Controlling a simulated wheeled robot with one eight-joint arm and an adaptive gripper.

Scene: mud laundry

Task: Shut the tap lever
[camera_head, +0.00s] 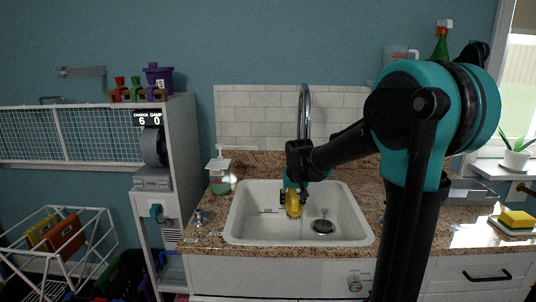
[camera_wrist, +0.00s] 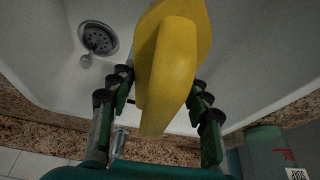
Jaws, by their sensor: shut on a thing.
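The tap (camera_head: 304,100) is a tall chrome gooseneck behind the sink, partly hidden by my arm in the head view. I cannot make out its lever there. In the wrist view, a small chrome piece (camera_wrist: 118,140) shows on the back counter; I cannot tell whether it is the lever. My gripper (camera_head: 292,188) hangs over the sink, in front of the tap. It is shut on a smooth yellow object (camera_wrist: 172,70), which also shows in the head view (camera_head: 293,204) above the basin. The fingers lie on both sides of it.
The white sink (camera_head: 255,232) is set in a speckled counter (camera_head: 240,163), with a drain (camera_wrist: 98,38) inside. A green-based dispenser (camera_head: 220,187) stands at left, near a small chrome fitting (camera_head: 202,217). A yellow sponge (camera_head: 516,218) lies at far right.

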